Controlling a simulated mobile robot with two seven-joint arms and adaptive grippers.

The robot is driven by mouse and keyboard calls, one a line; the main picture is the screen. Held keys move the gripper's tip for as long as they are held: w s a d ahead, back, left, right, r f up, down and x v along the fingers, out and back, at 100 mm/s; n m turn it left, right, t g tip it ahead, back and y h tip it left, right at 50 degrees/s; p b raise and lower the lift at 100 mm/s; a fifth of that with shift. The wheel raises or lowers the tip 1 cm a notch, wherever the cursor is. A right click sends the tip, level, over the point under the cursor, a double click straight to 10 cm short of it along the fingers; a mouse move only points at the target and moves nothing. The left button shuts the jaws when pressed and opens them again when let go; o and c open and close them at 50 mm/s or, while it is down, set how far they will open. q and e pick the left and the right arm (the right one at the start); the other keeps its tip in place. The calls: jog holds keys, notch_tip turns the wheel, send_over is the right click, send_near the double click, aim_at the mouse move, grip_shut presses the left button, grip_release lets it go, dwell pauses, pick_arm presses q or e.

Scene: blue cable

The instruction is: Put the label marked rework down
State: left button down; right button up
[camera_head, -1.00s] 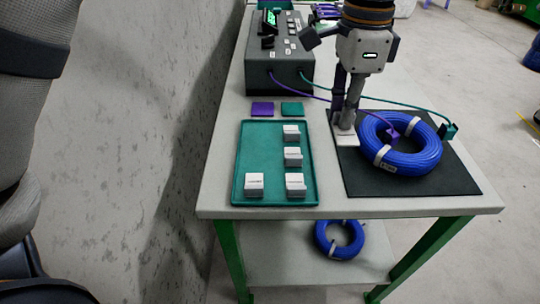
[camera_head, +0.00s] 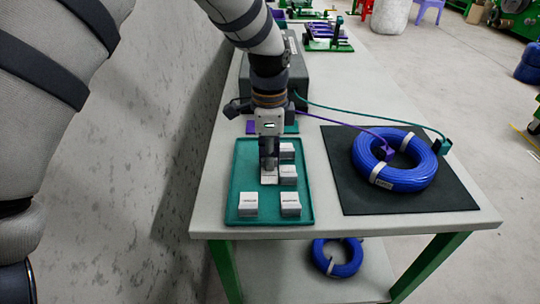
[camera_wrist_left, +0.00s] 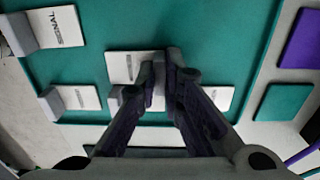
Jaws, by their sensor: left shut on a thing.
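My left gripper (camera_head: 268,168) is over the teal tray (camera_head: 238,178), pointing down and shut on a small white label (camera_head: 269,179). In the left wrist view the fingertips (camera_wrist_left: 162,62) meet at a white label plate (camera_wrist_left: 124,66), low over the tray floor or on it; I cannot tell which. The fingers hide part of it, and its print is not readable. Several other white labels stand in the tray: one at the front left (camera_head: 248,204), one at the front right (camera_head: 290,204), and others along the right side (camera_head: 288,174). My right gripper is not in view.
A blue cable coil (camera_head: 409,172) with white bands lies on a black mat (camera_head: 345,187) to the right. Purple and teal cables run to it from the dark box (camera_head: 297,72) behind. In the wrist view, purple (camera_wrist_left: 302,40) and teal (camera_wrist_left: 275,102) squares lie beside the tray.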

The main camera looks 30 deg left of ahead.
pick_arm(q)
jog(key=shift+f, duration=0.1)
jog(key=c, duration=2)
grip_release()
notch_tip(320, 180, up, 12)
jog(key=shift+p, duration=0.35)
